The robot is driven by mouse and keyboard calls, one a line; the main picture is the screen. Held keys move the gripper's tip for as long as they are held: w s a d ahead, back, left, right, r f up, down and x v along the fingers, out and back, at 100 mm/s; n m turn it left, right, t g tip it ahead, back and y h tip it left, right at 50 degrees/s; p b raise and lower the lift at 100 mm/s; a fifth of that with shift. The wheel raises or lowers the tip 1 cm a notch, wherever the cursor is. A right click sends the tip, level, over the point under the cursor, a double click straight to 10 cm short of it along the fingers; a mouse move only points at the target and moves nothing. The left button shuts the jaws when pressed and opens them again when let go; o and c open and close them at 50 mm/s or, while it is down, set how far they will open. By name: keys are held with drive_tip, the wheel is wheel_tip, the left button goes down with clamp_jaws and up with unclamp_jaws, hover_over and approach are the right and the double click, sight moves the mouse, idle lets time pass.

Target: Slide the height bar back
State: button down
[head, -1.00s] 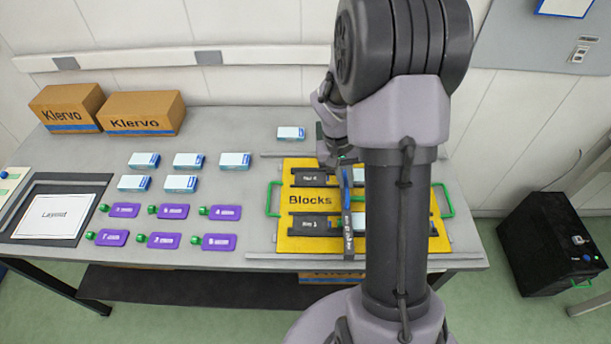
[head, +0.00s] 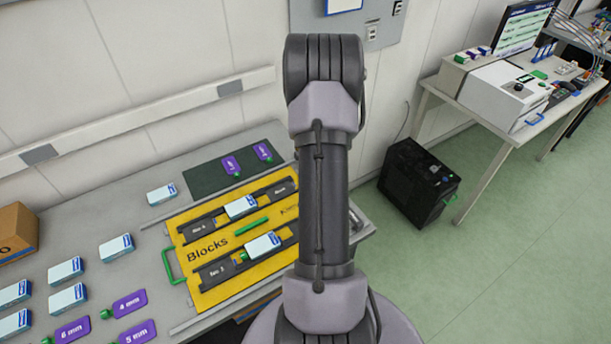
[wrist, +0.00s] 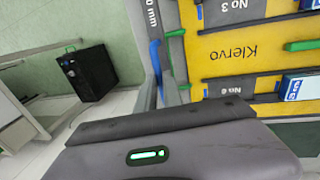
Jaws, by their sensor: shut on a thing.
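The height bar (wrist: 142,40) shows in the wrist view as a grey bar with "mm" lettering and a blue strip along it. It lies beside the end of the yellow Blocks board (wrist: 240,45). My gripper (wrist: 160,110) is shut on the bar; its fingertips are mostly hidden behind its dark body. In the head view the board (head: 205,295) has two dark slotted tracks, each with a white-and-blue box in it, the rear box (head: 242,207) and the front box (head: 263,246). My arm hides the bar, the gripper and the board's right end there.
Purple tags (head: 231,166) lie on a dark mat (head: 205,178) behind the board. White boxes (head: 116,248) and more purple tags (head: 130,304) lie to its left. A black cabinet (head: 415,185) stands on the floor to the right, by a second table (head: 455,90).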

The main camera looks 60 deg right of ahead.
drive_tip(key=shift+s+d, duration=0.3)
drive_tip(key=shift+d, duration=0.25)
drive_tip(key=shift+s+d, duration=0.3)
drive_tip(key=shift+d, duration=0.25)
drive_tip(key=c, duration=1.5)
unclamp_jaws()
drive_tip(key=shift+s+d, duration=0.1)
drive_tip(key=shift+d, duration=0.1)
drive_tip(key=shift+a, duration=0.1)
drive_tip(key=a+r+p, duration=0.1)
drive_tip(key=r, duration=0.4)
drive_tip(key=w+a+r+p, duration=0.1)
drive_tip(key=r+p, duration=0.1)
drive_tip(key=r, duration=0.4)
drive_tip(key=a+r+p, duration=0.1)
drive_tip(key=r, duration=0.5)
drive_tip(key=shift+w, duration=0.4)
